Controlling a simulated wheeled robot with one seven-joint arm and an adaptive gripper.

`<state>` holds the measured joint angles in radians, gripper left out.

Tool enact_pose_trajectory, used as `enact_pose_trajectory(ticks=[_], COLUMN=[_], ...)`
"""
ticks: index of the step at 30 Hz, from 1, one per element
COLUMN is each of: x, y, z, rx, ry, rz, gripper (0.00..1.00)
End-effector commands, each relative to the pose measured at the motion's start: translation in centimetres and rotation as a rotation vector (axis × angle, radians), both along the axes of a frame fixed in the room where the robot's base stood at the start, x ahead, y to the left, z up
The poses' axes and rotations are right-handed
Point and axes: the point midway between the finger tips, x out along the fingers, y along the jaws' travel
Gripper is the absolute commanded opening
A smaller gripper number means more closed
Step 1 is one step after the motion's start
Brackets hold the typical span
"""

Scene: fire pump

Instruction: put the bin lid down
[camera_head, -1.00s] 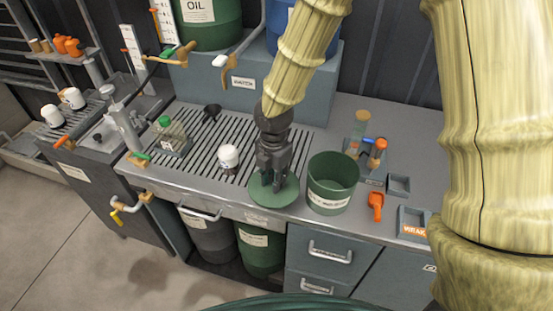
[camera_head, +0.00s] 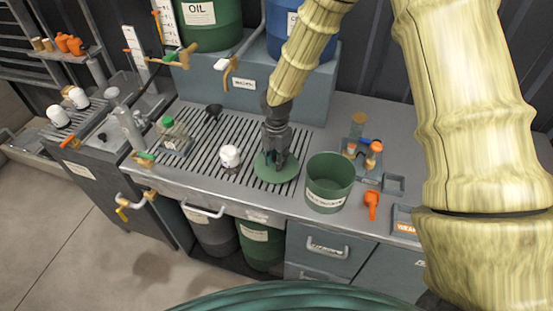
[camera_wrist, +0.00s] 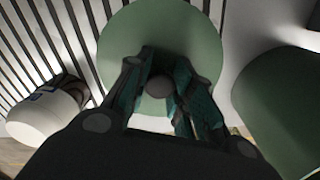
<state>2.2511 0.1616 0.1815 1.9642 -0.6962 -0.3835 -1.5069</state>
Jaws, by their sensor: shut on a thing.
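The bin lid is a round green disc (camera_head: 262,174) with a small knob. It is at the right end of the slatted grate, near the bench's front edge. My gripper (camera_head: 277,168) points down over it and is shut on its knob. In the wrist view the lid (camera_wrist: 200,35) fills the upper middle, with the round knob between my fingers (camera_wrist: 160,90). I cannot tell whether the lid touches the grate or hangs just above it. The small green bin (camera_head: 329,184) stands open just right of the lid, with a white label on its front.
A white-capped jar (camera_head: 230,157) stands close left of the lid on the grate (camera_head: 200,135). An orange object (camera_head: 371,205) and small trays (camera_head: 394,184) lie right of the bin. A clear bottle with a green cap (camera_head: 173,138) is farther left.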

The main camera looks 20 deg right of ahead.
Motion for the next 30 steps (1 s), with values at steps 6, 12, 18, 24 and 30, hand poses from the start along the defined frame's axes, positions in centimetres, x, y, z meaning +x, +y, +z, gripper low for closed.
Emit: enact_pose_trajectory(ticks=[6,12,18,24,30], x=[0.0,0.0,0.0,0.0,0.0], y=[0.0,0.0,0.0,0.0,0.0], z=[-1.2,-1.2,-1.5,-1.5,-1.3], rx=[-0.001,0.0,-0.001,0.0,0.0], ry=[-0.001,-0.001,-0.001,0.0,-0.001], rz=[0.0,0.0,0.0,0.0,0.0], gripper=[0.0,0.0,0.34,0.45,0.45])
